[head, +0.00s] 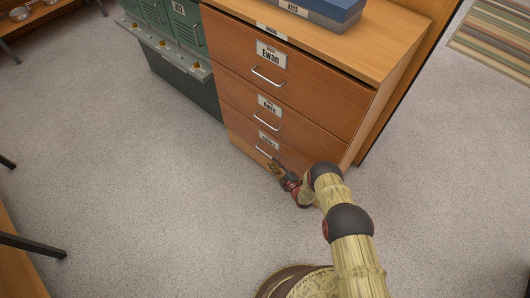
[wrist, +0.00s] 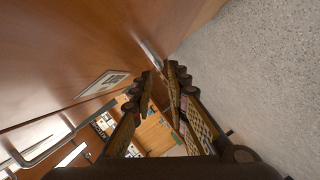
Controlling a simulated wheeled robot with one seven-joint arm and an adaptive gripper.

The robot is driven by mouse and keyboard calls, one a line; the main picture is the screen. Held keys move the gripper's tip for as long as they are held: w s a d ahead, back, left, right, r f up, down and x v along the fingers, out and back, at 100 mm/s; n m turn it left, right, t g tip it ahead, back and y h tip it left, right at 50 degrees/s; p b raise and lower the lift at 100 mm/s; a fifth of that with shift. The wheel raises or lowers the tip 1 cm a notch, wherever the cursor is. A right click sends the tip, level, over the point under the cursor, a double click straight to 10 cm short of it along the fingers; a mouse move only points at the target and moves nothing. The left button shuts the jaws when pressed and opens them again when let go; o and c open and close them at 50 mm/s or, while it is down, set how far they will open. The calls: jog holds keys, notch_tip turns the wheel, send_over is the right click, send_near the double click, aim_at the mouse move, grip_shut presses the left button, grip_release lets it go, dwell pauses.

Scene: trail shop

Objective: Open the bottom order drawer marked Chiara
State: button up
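The bottom drawer (head: 240,137) is the lowest of three in a wooden cabinet and sits closed. Its name label (head: 269,140) is too small to read in the head view. Its silver bar handle (head: 263,150) is just left of my gripper (head: 276,166). In the wrist view the handle (wrist: 148,50) shows at the tips of my gripper (wrist: 161,73). The fingers stand a little apart, with a narrow gap between the tips. I cannot tell whether they touch the bar. A drawer label (wrist: 103,84) is at the left, unreadable.
The top drawer (head: 233,42), marked Ewan, and the middle drawer (head: 235,92) are closed. A blue-grey box (head: 318,16) marked KEYS sits on the cabinet top. A green metal locker unit (head: 185,80) stands at its left. The carpet floor (head: 130,190) in front is clear.

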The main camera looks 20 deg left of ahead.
aim_at(267, 155)
jog(key=b+x, duration=0.3)
jog(key=x, duration=0.4)
jog(key=shift+s, duration=0.1)
jog(key=shift+a, duration=0.25)
jog(key=shift+c, duration=0.3)
grip_shut()
